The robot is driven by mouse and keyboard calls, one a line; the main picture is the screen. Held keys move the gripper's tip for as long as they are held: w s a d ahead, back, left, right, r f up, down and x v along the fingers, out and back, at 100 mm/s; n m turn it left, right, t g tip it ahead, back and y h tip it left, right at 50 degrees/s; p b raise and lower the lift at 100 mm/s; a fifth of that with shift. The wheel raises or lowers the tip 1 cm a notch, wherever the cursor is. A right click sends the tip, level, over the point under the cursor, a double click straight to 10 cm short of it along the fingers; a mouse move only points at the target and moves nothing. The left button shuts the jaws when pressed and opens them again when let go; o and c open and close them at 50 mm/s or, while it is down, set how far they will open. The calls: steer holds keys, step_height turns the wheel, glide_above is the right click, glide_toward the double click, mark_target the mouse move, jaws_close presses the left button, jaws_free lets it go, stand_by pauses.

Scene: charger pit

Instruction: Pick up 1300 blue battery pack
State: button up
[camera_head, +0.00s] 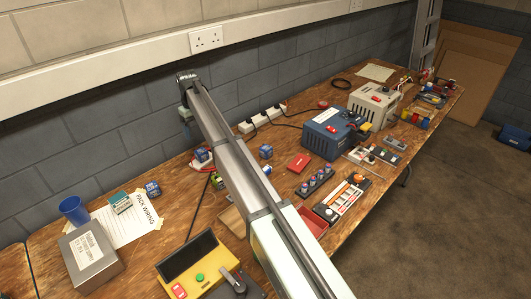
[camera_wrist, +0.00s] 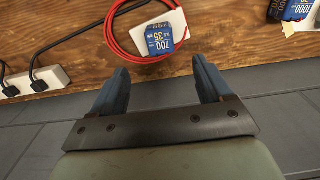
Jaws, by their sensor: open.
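No label reading 1300 is legible in either view. In the wrist view a blue pack marked 700 and 35 (camera_wrist: 159,39) sits on a white card beside a red cable loop, beyond my fingertips. Another blue pack marked 1000 (camera_wrist: 290,9) is cut off at the top right corner. In the head view small blue packs stand on the bench, one by the paper sheet (camera_head: 152,189) and one behind my arm (camera_head: 265,151); their numbers are too small to read. My gripper (camera_wrist: 160,72) is open and empty, its fingers apart from the 700 pack.
A power strip (camera_wrist: 35,82) with black plugs lies left in the wrist view. In the head view a blue cup (camera_head: 74,210), a grey box (camera_head: 91,257), a yellow control box (camera_head: 196,262) and a blue power supply (camera_head: 328,133) crowd the wooden bench beside the wall.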

steer(key=n, duration=0.1)
glide_above(266, 147)
step_height(266, 147, down, 9)
steer(key=shift+w+d+r, duration=0.1)
steer(key=shift+w+r, duration=0.05)
steer(key=shift+f, duration=2.6)
steer(key=shift+c, duration=0.4)
